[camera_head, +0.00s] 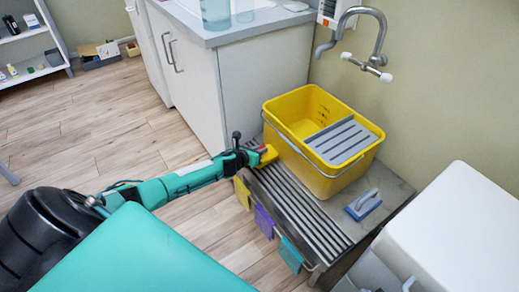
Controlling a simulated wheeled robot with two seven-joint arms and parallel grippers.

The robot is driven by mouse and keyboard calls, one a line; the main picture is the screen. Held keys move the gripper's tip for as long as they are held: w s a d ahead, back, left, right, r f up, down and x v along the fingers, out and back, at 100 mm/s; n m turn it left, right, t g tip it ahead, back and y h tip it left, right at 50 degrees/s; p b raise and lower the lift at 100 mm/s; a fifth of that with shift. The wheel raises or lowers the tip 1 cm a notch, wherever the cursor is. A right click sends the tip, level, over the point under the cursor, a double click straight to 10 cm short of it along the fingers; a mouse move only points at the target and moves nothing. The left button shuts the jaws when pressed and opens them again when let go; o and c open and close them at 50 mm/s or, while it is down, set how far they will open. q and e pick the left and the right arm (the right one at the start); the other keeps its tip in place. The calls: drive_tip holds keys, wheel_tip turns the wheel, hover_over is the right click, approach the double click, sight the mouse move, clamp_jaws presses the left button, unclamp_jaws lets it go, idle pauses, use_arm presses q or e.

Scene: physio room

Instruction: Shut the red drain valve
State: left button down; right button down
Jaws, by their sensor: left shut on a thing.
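The yellow bucket (332,180) with a grey slatted wringer (340,141) stands on a low slatted bench. A small red bit, which looks like the drain valve (263,150), shows at the bucket's lower left side. My left gripper (264,155) reaches in from the left and is shut on it, right beside the bucket wall. The jaws cover most of the valve, so I cannot tell how its handle is turned. My right gripper is out of view.
The bench (385,180) holds a blue-grey scrubbing brush (363,204) at right, and coloured cloths (264,221) hang along its front. A wall tap (368,62) is above the bucket. A white cabinet (247,88) stands behind, a white unit (455,225) at right. Floor at left is open.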

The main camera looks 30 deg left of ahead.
use_arm(q)
drive_tip(key=n+y+p, duration=0.1)
drive_tip(key=n+y, duration=0.3)
drive_tip(key=y, duration=0.1)
drive_tip(key=shift+d+n, duration=0.15)
drive_tip(key=shift+n, duration=0.25)
drive_tip(key=n+g+y, duration=0.1)
drive_tip(key=n+y, duration=0.1)
drive_tip(key=y, duration=0.1)
drive_tip(key=shift+n+g+p, duration=0.3)
drive_tip(key=shift+p, duration=0.1)
drive_tip(key=shift+n+g+y, duration=0.6)
drive_tip(key=shift+n+y, duration=0.4)
drive_tip(key=shift+y, duration=0.1)
drive_tip(key=shift+n+g+y, duration=0.7)
drive_tip(key=shift+n+y, duration=0.1)
drive_tip(key=shift+n+g+y, duration=0.4)
drive_tip(key=shift+n+g, duration=0.2)
drive_tip(key=shift+s+n+g+y, duration=0.1)
drive_tip(key=shift+n+g+y, duration=0.4)
drive_tip(key=shift+n+g, duration=0.3)
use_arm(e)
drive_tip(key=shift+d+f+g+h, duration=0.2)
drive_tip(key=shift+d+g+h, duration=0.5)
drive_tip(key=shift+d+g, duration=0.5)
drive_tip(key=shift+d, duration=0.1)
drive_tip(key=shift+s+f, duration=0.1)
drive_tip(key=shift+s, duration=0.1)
